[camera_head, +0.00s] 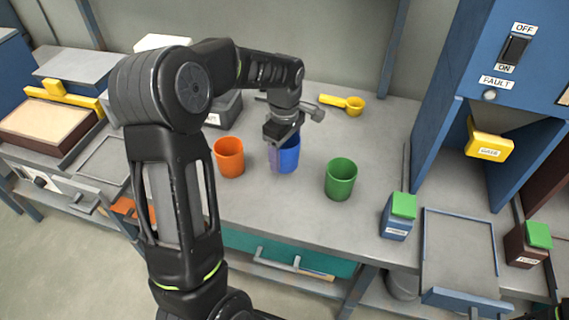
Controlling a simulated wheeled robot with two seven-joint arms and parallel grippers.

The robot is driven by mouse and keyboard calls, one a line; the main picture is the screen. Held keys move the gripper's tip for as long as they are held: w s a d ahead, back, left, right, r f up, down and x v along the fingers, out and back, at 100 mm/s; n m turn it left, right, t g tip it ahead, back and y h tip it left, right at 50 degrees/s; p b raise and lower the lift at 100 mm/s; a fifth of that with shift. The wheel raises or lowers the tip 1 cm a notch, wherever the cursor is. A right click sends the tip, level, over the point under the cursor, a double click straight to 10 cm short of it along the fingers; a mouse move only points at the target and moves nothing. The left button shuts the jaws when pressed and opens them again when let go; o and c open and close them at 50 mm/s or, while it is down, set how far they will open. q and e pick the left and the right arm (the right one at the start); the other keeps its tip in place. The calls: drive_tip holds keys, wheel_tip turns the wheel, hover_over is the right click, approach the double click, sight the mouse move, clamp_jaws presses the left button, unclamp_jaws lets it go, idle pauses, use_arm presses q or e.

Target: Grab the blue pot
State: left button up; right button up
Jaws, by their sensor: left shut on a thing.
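The blue pot (289,156) stands upright on the grey worktop (310,222), between an orange pot (229,157) on its left and a green pot (340,179) on its right. My left gripper (280,145) points down at the blue pot and is shut on it at its left side. Part of the rim is hidden behind the gripper.
A yellow scoop (345,103) lies behind the pots. A blue cabinet with a switch (515,48) and a yellow handle (489,144) stands at the right. A small blue box with a green top (403,206) is near the front edge. My left arm crosses the worktop's left side.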

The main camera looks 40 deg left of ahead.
sight(289, 152)
use_arm(q)
wheel_tip(289, 152, up, 4)
drive_tip(key=shift+r, duration=0.25)
drive_tip(key=shift+d, duration=0.1)
idle(0.4)
